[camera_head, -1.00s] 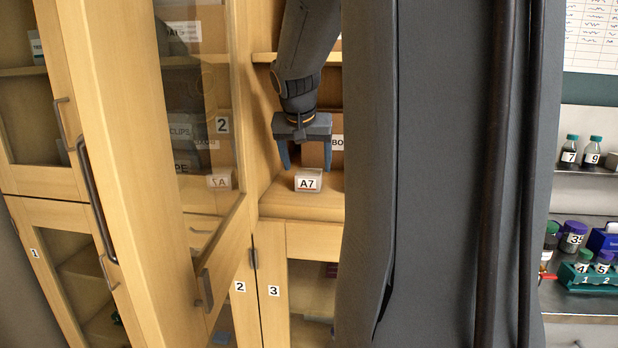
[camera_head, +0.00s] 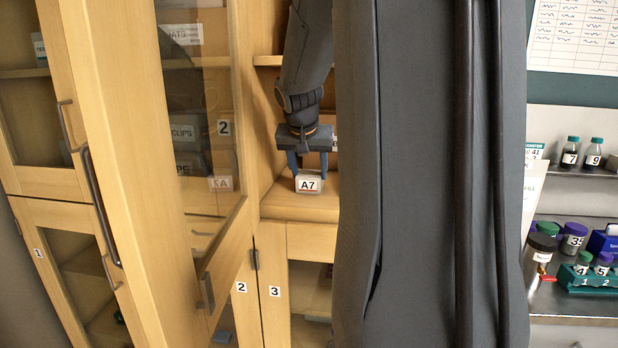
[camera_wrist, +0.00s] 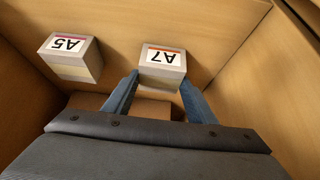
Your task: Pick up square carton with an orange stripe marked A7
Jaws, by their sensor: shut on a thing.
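The carton marked A7 (camera_head: 309,185) is a small square grey-white box with a label and an orange-red stripe. It sits on the shelf behind the open glass door. In the wrist view the A7 carton (camera_wrist: 162,64) lies between my fingertips. My gripper (camera_head: 308,173) comes down from above, with a finger at each side of the carton; it also shows in the wrist view (camera_wrist: 160,85). It is shut on the carton. The carton appears to rest on the shelf still.
A similar carton marked A5 (camera_wrist: 71,58) stands beside it in the wrist view, with a gap between. A brown box (camera_wrist: 145,108) is close under my gripper's palm. Wooden walls enclose the shelf, and the open glass door (camera_head: 205,130) stands at the left.

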